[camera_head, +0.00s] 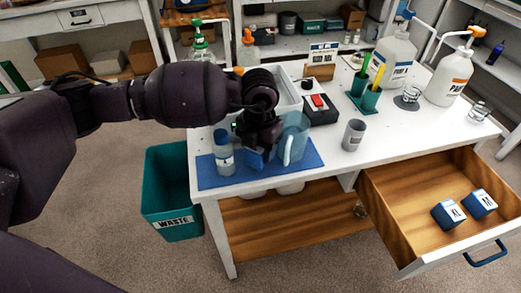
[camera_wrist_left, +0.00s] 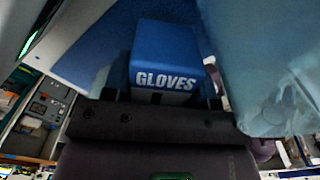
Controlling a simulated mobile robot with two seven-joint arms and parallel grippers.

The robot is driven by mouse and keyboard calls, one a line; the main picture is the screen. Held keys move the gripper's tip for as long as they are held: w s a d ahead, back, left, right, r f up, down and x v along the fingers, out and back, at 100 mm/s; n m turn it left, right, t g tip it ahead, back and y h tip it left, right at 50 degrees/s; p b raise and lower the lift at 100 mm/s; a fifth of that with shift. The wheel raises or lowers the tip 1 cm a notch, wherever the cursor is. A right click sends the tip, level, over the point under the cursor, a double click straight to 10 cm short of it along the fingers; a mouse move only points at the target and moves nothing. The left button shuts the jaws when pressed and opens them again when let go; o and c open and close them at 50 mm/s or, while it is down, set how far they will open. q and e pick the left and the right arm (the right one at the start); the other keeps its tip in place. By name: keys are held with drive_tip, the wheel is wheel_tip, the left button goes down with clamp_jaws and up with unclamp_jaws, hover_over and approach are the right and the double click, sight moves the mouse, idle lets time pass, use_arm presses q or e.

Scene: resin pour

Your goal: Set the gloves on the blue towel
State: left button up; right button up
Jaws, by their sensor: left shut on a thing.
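A blue box (camera_head: 256,160) lies in the grasp of my left gripper (camera_head: 259,143). The left wrist view shows the box (camera_wrist_left: 165,58) marked GLOVES, close against the gripper. The blue towel (camera_head: 295,166) lies along the front left edge of the white table; it also shows in the left wrist view (camera_wrist_left: 85,45). The box is over the towel, between a bottle and a pitcher. I cannot tell whether its underside touches the towel. The gripper hides the box's upper part in the head view. My right gripper is not in view.
A clear bottle (camera_head: 223,152) and a translucent pitcher (camera_head: 292,140) stand on the towel, close beside the box. A grey cup (camera_head: 353,134) stands to the right. The open drawer (camera_head: 405,226) holds two blue boxes. A teal waste bin (camera_head: 170,190) stands left of the table.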

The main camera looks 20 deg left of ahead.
use_arm(q)
drive_tip(key=shift+f, duration=0.6)
drive_tip(key=shift+r, duration=0.1)
drive_tip(key=shift+f, duration=0.2)
drive_tip(key=o, duration=0.9)
